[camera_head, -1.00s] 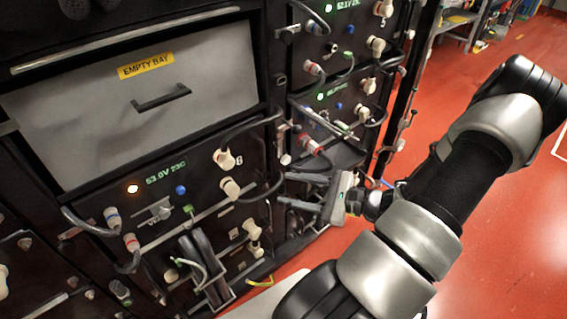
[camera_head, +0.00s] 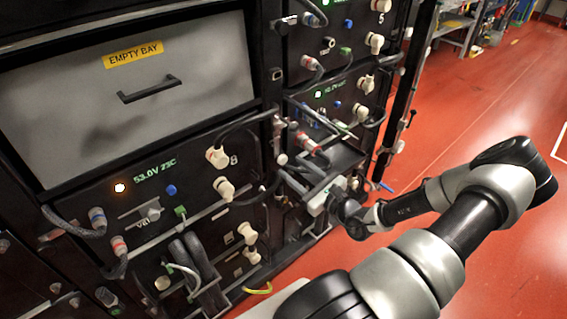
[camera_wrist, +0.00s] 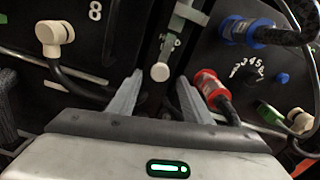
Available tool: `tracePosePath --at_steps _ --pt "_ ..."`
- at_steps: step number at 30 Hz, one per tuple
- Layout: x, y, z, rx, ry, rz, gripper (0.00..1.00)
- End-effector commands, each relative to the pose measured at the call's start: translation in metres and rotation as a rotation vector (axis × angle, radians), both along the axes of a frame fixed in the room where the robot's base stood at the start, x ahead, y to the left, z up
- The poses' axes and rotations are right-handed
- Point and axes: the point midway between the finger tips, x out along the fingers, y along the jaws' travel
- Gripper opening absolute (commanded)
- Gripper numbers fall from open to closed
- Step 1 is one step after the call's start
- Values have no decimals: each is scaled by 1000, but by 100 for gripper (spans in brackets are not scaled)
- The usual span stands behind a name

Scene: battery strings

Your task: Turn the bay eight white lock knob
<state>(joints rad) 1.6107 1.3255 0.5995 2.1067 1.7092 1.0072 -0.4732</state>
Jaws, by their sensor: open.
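Bay eight carries a white "8" beside a white elbow plug (camera_head: 217,157); that plug also shows in the wrist view (camera_wrist: 55,38). A small round white knob (camera_wrist: 160,72) sits at the lower end of a pale latch strip on the dark post right of bay eight. The same knob appears small in the head view (camera_head: 282,159). My gripper (camera_wrist: 160,77) is open and empty, its two grey fingers pointing at the post. In the wrist view the knob lies between the fingertips; how far ahead of them it is, I cannot tell.
A red connector with a dark cable (camera_wrist: 210,88) is close to the right finger. A blue connector (camera_wrist: 252,32) is farther up right. A black cable runs under bay eight's plug near the left finger.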

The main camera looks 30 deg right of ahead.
Motion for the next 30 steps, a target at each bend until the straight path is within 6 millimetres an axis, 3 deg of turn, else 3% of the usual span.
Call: tracePosePath --at_steps 3,9,21,28,30 --pt "23 4 -2 -1 -1 2 45" --pt "47 7 -1 0 0 2 45" --pt "54 7 0 -1 1 0 45" --pt "54 8 0 -1 1 1 6" --pt "54 8 0 -1 1 1 4"
